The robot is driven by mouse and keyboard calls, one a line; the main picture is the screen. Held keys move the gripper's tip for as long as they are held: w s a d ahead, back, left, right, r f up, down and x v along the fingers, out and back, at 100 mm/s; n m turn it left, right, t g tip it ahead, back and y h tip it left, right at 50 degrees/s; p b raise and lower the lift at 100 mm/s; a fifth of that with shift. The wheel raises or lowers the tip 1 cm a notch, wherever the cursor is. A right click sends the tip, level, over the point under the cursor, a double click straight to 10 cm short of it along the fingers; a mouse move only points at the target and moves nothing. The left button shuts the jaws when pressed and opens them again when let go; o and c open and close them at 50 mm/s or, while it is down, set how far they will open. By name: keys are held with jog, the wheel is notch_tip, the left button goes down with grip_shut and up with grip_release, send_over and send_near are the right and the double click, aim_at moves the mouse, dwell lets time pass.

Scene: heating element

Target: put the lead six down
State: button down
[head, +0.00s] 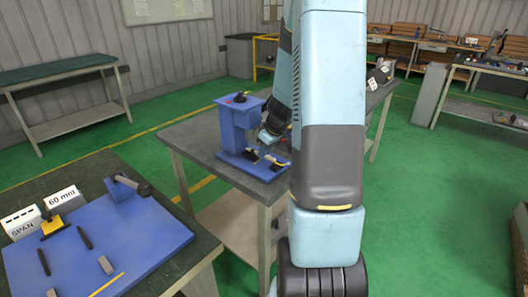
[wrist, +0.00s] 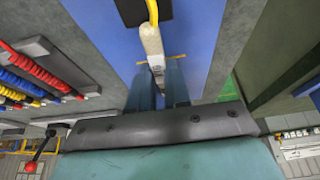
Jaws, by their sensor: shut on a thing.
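In the wrist view, my gripper (wrist: 160,90) is shut on a slim pale piece (wrist: 151,42) with a yellow wire at its far end. I take it to be lead six, though no number is readable on it. Its near end lies between the two blue fingers. A blue surface (wrist: 200,40) is behind it; I cannot tell whether the lead touches it. In the head view, my arm reaches toward the blue stand (head: 238,128) on the middle table. My fingers and the lead are too small or hidden to make out there.
In the wrist view, coiled red (wrist: 40,70), blue and yellow leads lie at the left. In the head view, a blue board (head: 110,245) with small tools and white SPAN (head: 21,222) and 60 mm blocks is at lower left. The middle table (head: 190,140) is bare left of the stand.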

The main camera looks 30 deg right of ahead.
jog(key=shift+f, duration=0.25)
jog(key=c, duration=1.1)
grip_release()
jog(key=shift+r, duration=0.15)
jog(key=shift+r, duration=0.3)
jog(key=v, duration=1.1)
jog(key=s+a+r+m, duration=0.2)
jog(key=s+a+r, duration=0.5)
jog(key=s+a, duration=0.3)
jog(key=s+a+r+m+t+h, duration=0.1)
jog(key=s+a+r+m, duration=0.1)
jog(key=s+a+r, duration=0.5)
jog(key=s+a, duration=0.3)
jog(key=s, duration=0.1)
jog(key=shift+s+a+r+h, duration=0.2)
jog(key=shift+s+r+h, duration=0.1)
jog(key=shift+s+r, duration=0.1)
